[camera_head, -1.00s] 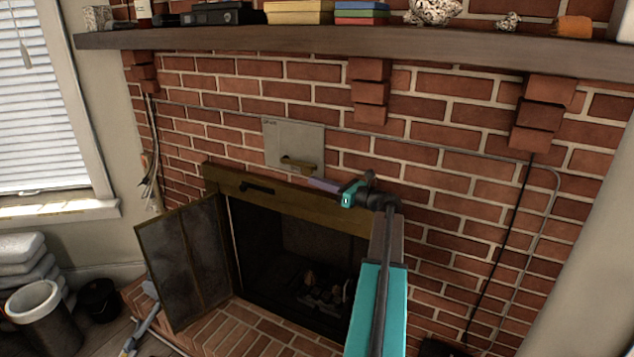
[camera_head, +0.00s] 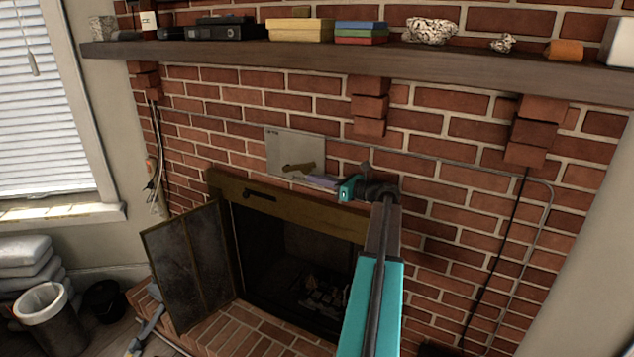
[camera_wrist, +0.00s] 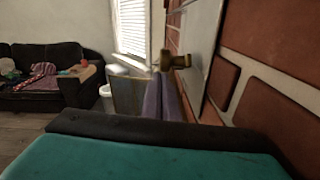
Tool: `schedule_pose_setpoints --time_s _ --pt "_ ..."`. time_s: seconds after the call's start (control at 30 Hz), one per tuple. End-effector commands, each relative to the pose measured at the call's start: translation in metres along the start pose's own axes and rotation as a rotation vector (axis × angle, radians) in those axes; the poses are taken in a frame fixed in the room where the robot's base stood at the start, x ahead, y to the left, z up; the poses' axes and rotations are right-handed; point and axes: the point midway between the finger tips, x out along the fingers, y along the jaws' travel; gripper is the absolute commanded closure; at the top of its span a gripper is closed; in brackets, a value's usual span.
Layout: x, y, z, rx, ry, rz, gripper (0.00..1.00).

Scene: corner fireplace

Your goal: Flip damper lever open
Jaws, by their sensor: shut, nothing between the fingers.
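The damper lever (camera_head: 298,168) is a small brass handle on a pale grey plate (camera_head: 285,142) fixed to the brick wall above the fireplace. In the head view it lies nearly level, its right end tilted slightly up. In the wrist view the lever (camera_wrist: 176,62) sticks out from the plate just beyond my fingertips. My gripper (camera_head: 318,181) is shut and empty, its purple fingers just below and right of the lever. The fingers (camera_wrist: 158,97) also show in the wrist view. I cannot tell whether they touch the lever.
A wooden mantel (camera_head: 400,61) with boxes and stones runs above. Below is the dark fireplace opening with a brass frame (camera_head: 320,214) and an open door (camera_head: 184,262) at left. A thin conduit (camera_head: 450,167) crosses the bricks. A dark sofa (camera_wrist: 50,75) stands far left in the wrist view.

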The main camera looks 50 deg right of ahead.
Motion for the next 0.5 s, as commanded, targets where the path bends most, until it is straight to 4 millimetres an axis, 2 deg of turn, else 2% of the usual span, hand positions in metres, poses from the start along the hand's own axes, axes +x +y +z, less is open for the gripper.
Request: schedule_pose_setpoints --time_s 0.03,0.2,0.5 --pt "-0.001 0.000 0.009 -0.001 -0.002 -0.001 1.00" --pt "-0.001 0.000 0.023 -0.001 -0.002 -0.004 1.00" --pt "0.000 -0.001 0.033 0.000 -0.002 -0.007 1.00"
